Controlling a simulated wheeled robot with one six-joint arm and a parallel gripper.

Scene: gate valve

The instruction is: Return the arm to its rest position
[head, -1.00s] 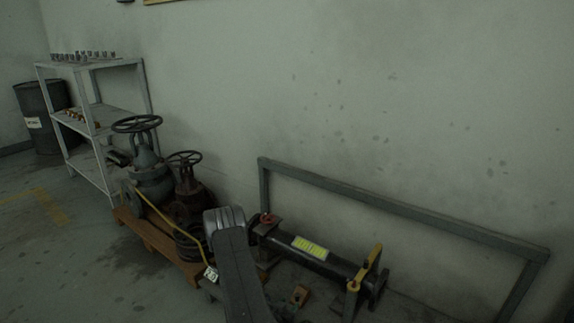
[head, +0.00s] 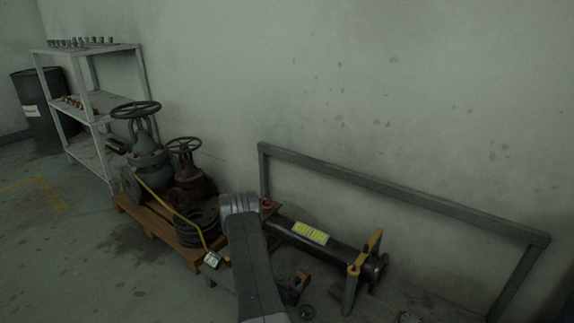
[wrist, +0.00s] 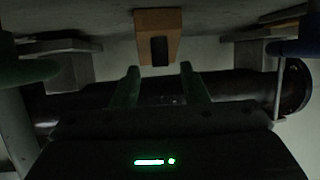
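My arm (head: 255,265) rises from the bottom edge of the head view, with its grey elbow in front of the pallet's right end and the dark pipe (head: 345,257). My gripper is not clearly seen in the head view. In the wrist view my gripper (wrist: 158,72) shows two greenish fingers standing apart with nothing between them. An orange-brown block (wrist: 173,30) with a dark slot sits beyond the fingertips. A dark pipe (wrist: 232,88) runs across behind the fingers.
Two handwheel valves, a grey one (head: 147,157) and a rusty one (head: 194,184), stand on a wooden pallet (head: 150,230). A grey rail frame (head: 400,190) stands along the wall. A shelf (head: 90,50) and dark drum (head: 38,125) are at left. Floor at lower left is clear.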

